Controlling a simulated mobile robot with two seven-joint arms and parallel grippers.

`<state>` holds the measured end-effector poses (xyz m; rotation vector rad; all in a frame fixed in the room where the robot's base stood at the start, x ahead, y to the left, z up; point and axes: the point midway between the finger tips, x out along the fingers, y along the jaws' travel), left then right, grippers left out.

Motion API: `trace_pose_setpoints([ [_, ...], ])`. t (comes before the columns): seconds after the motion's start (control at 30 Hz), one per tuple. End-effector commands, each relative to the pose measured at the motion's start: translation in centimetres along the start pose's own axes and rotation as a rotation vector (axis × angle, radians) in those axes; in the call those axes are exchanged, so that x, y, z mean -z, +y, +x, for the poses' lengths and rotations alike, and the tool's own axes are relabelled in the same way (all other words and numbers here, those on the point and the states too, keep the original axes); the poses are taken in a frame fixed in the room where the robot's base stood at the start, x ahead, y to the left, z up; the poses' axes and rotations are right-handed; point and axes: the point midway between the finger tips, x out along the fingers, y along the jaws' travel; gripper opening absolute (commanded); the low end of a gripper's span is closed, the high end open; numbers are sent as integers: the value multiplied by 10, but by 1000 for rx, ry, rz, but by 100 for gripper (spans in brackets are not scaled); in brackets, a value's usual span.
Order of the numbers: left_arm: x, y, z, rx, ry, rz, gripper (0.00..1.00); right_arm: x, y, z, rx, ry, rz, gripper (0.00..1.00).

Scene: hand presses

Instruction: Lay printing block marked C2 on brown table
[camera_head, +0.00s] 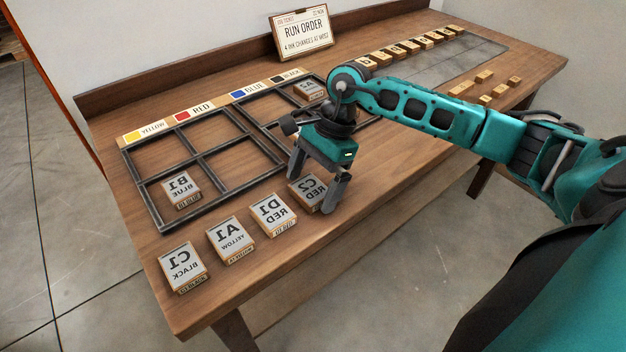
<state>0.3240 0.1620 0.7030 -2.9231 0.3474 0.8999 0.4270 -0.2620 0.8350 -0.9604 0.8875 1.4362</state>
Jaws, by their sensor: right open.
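The printing block marked C2, with mirrored "RED" lettering (306,189), lies face up near the front edge of the brown table (262,262). It appears to rest flat on the tabletop, at the right end of a row of blocks. My right gripper (314,193) is open, pointing down, with one finger on each side of the C2 block. Part of the block is hidden behind the right finger, and I cannot tell whether the fingers touch it. My left gripper is not in view.
Blocks D1 (273,215), A1 (231,240) and C1 (183,267) stand left of C2. Behind is a dark divided frame (201,223) holding B1 (181,189) and another block (309,90). A sign (304,33) and small blocks (461,89) are farther back.

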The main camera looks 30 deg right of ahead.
Motion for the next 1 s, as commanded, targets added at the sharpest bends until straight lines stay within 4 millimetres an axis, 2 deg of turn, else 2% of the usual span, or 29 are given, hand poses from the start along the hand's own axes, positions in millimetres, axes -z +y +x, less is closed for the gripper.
trace_pose_setpoints([
  [0.17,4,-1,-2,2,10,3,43,0,-1,-22,5,2,0,99],
  [0.4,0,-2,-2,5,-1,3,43,-1,-1,-76,6,2,0,99],
  [0.6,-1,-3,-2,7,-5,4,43,-1,-1,-109,3,0,0,99],
  [0.8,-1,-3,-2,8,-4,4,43,-1,0,-122,1,-1,1,99],
  [1.0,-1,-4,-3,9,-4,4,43,-1,0,-123,0,-1,0,99],
])
